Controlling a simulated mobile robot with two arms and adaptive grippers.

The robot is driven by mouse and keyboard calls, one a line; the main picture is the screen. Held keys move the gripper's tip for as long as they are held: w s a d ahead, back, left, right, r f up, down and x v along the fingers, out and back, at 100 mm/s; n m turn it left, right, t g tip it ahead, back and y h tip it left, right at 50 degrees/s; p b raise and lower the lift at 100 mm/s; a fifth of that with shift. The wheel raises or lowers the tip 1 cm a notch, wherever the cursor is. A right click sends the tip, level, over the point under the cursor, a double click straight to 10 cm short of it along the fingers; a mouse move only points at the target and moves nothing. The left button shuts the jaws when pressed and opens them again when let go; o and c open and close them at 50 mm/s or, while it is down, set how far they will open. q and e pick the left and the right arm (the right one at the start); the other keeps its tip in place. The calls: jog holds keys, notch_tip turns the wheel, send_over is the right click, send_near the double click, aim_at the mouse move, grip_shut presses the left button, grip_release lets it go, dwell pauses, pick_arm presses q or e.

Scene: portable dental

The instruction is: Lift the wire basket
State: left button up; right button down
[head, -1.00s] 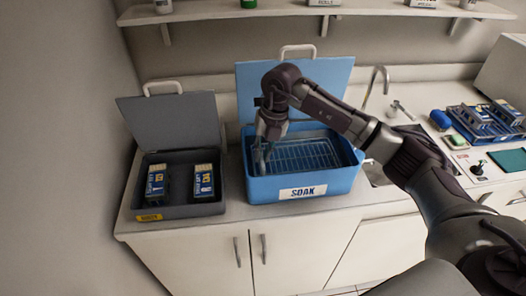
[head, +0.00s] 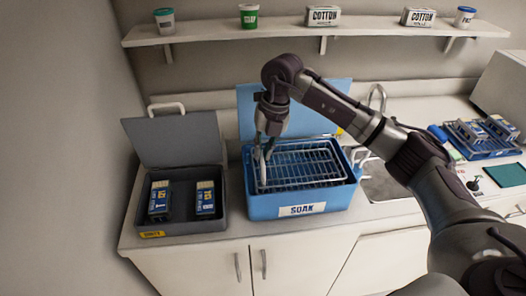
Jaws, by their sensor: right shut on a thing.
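The wire basket (head: 305,165) is a silver wire rack at the top of the blue box labelled SOAK (head: 302,209), with its rim level with or slightly above the box's rim. My right gripper (head: 263,160) points down at the basket's left side and is shut on it there. The fingertips and the grasped wire are small, so the exact contact is hard to see. The blue lid (head: 330,122) stands open behind the box, partly hidden by my right arm. My left gripper is out of view.
A grey open case (head: 180,229) with two blue-labelled packs stands to the left. A sink (head: 385,185) and faucet (head: 377,97) lie to the right, with a blue rack (head: 483,145) beyond. A shelf (head: 300,30) with tubs and cotton boxes runs above.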

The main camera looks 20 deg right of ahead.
jog(key=c, duration=1.2)
grip_release()
jog(key=shift+r, duration=0.35)
jog(key=shift+f, duration=0.1)
notch_tip(320, 180, up, 12)
jog(key=d, duration=0.2)
jog(key=shift+s+d, duration=0.15)
jog(key=shift+s, duration=0.15)
jog(key=shift+f, duration=0.1)
